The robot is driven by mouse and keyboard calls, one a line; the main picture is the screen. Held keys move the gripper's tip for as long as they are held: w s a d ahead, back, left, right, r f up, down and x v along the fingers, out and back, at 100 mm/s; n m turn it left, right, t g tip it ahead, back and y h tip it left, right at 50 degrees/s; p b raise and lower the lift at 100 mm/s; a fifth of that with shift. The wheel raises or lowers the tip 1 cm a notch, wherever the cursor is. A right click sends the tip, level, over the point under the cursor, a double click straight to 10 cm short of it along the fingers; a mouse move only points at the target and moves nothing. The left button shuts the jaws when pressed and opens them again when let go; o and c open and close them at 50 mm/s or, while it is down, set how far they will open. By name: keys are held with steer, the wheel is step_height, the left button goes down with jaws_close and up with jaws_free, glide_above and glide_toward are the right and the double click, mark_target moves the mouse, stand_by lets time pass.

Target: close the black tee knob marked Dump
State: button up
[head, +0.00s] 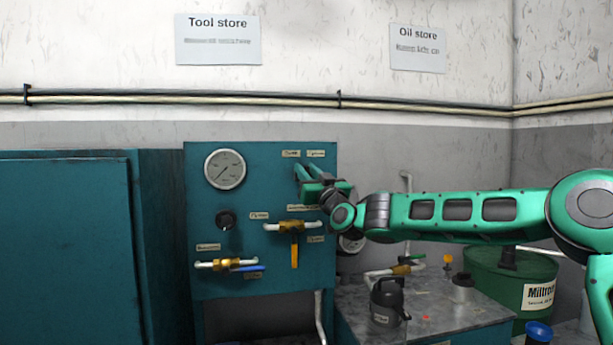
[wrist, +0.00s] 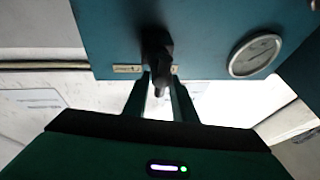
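The black tee knob (wrist: 157,58) stands out from the teal panel in the wrist view, with a small label plate on each side that is too blurred to read there. In the head view the knob is mostly hidden by my gripper (head: 306,173), which is at the panel's upper right, just below two small labels (head: 291,154). In the wrist view my gripper (wrist: 160,80) has its two fingers apart, one on each side of the knob. Light gaps show between the knob's near end and the fingers, so it looks open around the knob. Contact at the fingertips cannot be told.
The teal panel (head: 200,285) also bears a gauge (head: 225,169), a black round knob (head: 225,219), and brass valves with an orange lever (head: 294,252) and a blue lever (head: 249,268). A bench (head: 440,318) with a black can (head: 386,303) stands at right.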

jaws_close()
steer(key=shift+m+h, duration=0.3)
steer(key=shift+m, duration=0.5)
steer(key=shift+d+m+t, duration=0.15)
steer(key=shift+m+t, duration=0.15)
steer(key=shift+t, duration=0.1)
steer(key=shift+w, duration=0.1)
steer(key=shift+o, duration=1.9)
jaws_free()
